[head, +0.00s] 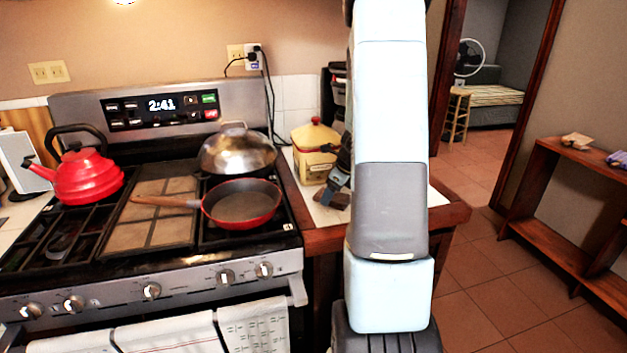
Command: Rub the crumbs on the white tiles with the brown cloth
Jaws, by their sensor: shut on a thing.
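My gripper (330,196) is low over the white tiles (318,210) of the small counter right of the stove, partly hidden behind my arm. It is shut on the brown cloth (341,201), of which only a small dark brown piece shows at the fingers. The cloth appears to be at the tile surface, but I cannot tell how firmly it touches. No crumbs can be made out; my arm hides much of the tiles.
The stove (150,262) on the left holds a red frying pan (243,204), a domed lidded pan (237,150) and a red kettle (88,177). A wooden edge (323,239) borders the tiles.

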